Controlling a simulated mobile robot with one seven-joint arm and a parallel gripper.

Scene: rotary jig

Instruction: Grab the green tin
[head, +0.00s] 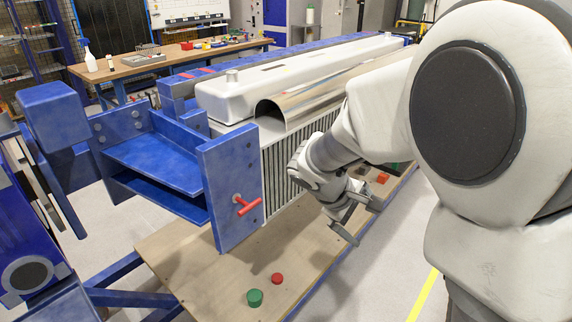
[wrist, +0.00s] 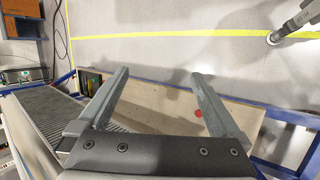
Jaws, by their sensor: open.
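A green tin (head: 255,298) stands on the wooden board (head: 190,262) at the bottom of the head view. A second green thing (head: 394,165) shows partly behind my arm at the board's far end; I cannot tell whether it is a tin. My gripper (head: 358,216) is open and empty above the board, right of and beyond the near green tin, apart from it. The wrist view also shows its spread fingers (wrist: 161,75). I make out no green tin in the wrist view. A red thing (wrist: 198,113) lies there beside the right finger.
A red tin (head: 277,278) stands close behind the near green tin. Another red piece (head: 382,179) lies near the far green thing. The blue jig frame (head: 228,185) with a red handle (head: 246,205) and the finned silver unit (head: 290,165) rise along the board's left side.

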